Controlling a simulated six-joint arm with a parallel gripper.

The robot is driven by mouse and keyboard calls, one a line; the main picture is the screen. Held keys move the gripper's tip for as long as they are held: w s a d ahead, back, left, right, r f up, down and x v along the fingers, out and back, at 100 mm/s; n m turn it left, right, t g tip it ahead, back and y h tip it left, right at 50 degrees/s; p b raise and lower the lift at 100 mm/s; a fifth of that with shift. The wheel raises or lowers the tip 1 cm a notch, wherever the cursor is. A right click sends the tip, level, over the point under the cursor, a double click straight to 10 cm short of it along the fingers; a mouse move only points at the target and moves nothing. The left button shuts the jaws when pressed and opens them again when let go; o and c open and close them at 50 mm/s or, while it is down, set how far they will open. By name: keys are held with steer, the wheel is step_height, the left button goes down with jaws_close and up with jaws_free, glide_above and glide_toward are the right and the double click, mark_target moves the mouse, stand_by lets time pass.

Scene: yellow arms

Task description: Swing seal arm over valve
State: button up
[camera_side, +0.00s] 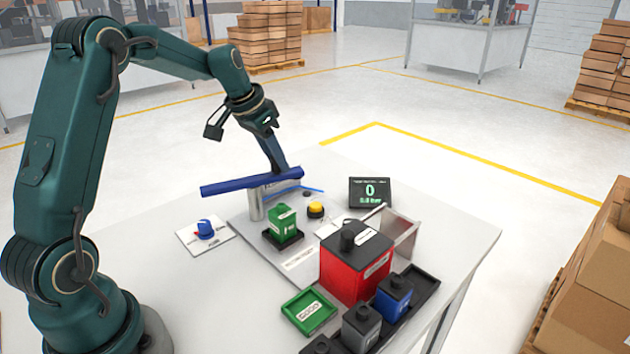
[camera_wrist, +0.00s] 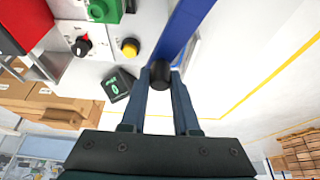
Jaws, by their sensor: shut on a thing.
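The seal arm is a long blue bar (camera_side: 245,183) lying level on a metal post (camera_side: 256,205); it also shows in the wrist view (camera_wrist: 186,28). My gripper (camera_side: 283,168) is at the bar's right end. In the wrist view its two fingers (camera_wrist: 161,74) are shut on the black knob (camera_wrist: 160,80) of the bar. The green block (camera_side: 285,225), which appears to be the valve, sits upright in a black holder in front of the bar. The bar is behind the block in the side view, not visibly over it. The gripped knob is hidden in the side view.
A yellow button (camera_side: 316,210) and a display (camera_side: 370,191) reading 0 stand right of the block. A red box (camera_side: 350,275), a green tray (camera_side: 309,311) and a black rack with blue and grey blocks fill the front right. A blue dial (camera_side: 206,229) is at left.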

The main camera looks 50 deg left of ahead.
steer(key=shift+s+d, duration=0.2)
steer(key=shift+d, duration=0.3)
steer(key=shift+s+d, duration=0.25)
steer(key=shift+d, duration=0.05)
steer(key=shift+s+d, duration=0.15)
steer(key=shift+d, duration=0.05)
steer(key=shift+s+d, duration=0.1)
steer(key=shift+s, duration=0.05)
steer(key=shift+s+d, duration=0.35)
steer(key=shift+s, duration=0.05)
stand_by(0.4)
